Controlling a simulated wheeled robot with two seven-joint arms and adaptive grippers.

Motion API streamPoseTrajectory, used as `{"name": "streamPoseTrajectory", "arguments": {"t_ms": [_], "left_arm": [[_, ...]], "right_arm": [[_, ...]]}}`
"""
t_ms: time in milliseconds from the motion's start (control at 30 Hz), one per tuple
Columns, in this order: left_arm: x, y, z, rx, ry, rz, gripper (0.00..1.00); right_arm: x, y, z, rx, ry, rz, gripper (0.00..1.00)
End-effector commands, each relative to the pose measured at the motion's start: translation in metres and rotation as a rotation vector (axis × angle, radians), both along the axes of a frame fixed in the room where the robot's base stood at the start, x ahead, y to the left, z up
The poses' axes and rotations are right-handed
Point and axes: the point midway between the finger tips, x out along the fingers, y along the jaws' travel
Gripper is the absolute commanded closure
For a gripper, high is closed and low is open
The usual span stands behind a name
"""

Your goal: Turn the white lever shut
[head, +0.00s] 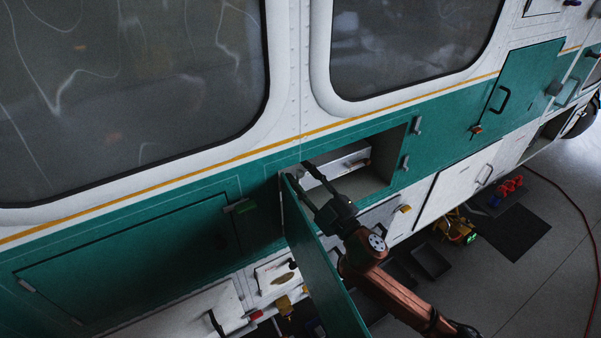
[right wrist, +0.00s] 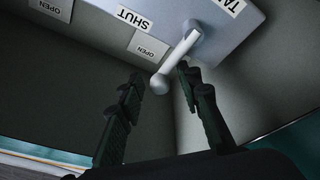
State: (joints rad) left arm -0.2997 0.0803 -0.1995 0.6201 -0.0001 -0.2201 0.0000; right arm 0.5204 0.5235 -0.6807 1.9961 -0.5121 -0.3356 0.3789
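The white lever (right wrist: 178,62) shows in the right wrist view, fixed to a pale grey box (right wrist: 215,40) and slanting down-left from its pivot to a rounded end. A SHUT label (right wrist: 133,18) and an OPEN label (right wrist: 148,46) are to its left. My right gripper (right wrist: 159,92) is open, with its two dark fingers apart and the lever's end appearing between their tips; I see no clear contact. In the head view my right gripper (head: 297,170) reaches into the open compartment in the green side panel. My left gripper is out of view.
An open green door (head: 318,262) hangs beside my right arm, at the compartment's left edge. The compartment walls (head: 383,155) close in around the gripper. A dark mat (head: 513,232), a yellow item (head: 456,228) and a red hose (head: 575,205) lie on the floor at right.

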Motion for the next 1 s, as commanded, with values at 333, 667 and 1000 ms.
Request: {"name": "streamPoseTrajectory", "arguments": {"t_ms": [333,667,1000], "left_arm": [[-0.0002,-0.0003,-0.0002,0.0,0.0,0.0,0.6],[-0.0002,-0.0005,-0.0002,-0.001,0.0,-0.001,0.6],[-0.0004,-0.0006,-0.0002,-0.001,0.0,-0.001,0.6]], "right_arm": [[0.0001,-0.0001,-0.0003,0.0,0.0,0.0,0.78],[0.0004,-0.0009,-0.0002,-0.001,0.0,-0.002,1.0],[0.0013,-0.0023,-0.0008,-0.002,0.0,-0.006,1.0]]}}
